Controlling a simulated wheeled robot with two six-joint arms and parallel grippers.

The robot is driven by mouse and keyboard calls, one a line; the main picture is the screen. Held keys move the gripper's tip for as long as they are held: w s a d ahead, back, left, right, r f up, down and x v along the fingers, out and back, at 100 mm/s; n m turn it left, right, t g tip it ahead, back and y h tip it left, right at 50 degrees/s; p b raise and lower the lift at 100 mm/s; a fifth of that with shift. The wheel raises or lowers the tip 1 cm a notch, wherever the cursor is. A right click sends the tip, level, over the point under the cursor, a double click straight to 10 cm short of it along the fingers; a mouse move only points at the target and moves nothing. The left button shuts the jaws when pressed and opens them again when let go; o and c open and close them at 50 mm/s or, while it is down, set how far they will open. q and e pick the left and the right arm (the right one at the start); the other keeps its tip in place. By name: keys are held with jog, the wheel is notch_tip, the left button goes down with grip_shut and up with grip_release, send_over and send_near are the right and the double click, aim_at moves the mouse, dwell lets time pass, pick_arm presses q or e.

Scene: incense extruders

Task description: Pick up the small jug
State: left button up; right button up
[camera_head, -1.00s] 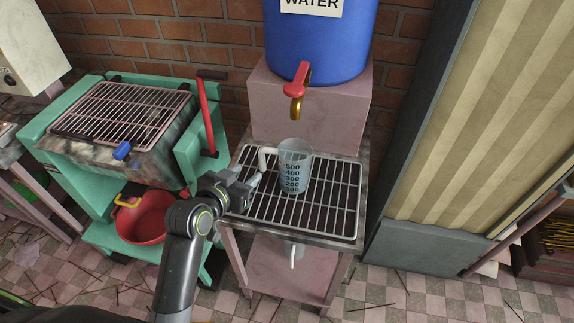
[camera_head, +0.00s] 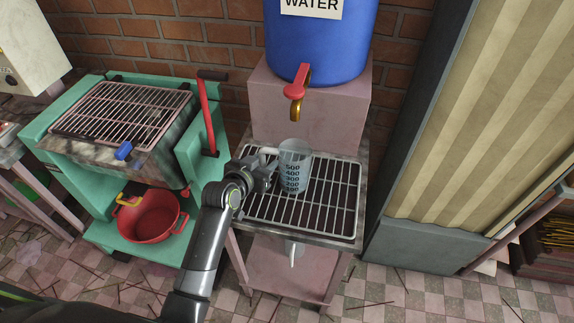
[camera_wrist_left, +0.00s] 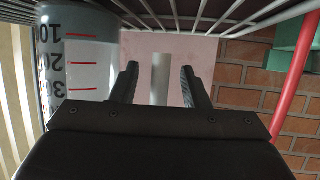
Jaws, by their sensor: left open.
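The small jug (camera_head: 294,172) is a clear measuring cup with dark numbers, standing upright on the wire rack below the water barrel's tap. Its pale handle points left, toward my left gripper (camera_head: 270,170). In the left wrist view the jug (camera_wrist_left: 82,65), with red marks, fills the left side, and its handle (camera_wrist_left: 160,85) appears as a pale bar between the two dark fingers of my left gripper (camera_wrist_left: 160,70). The fingers are apart, with gaps on both sides of the handle. My right gripper is not in view.
The blue water barrel (camera_head: 322,45) with a red tap (camera_head: 298,82) stands behind and above the jug. A green stand (camera_head: 190,160) with a red lever (camera_head: 208,118) is at left, a red basin (camera_head: 148,217) on its lower shelf. The rack (camera_head: 325,215) in front is clear.

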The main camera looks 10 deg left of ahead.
pick_arm(q)
jog(key=shift+w, duration=0.1)
grip_shut()
jog(key=shift+r, duration=0.1)
dwell(0.5)
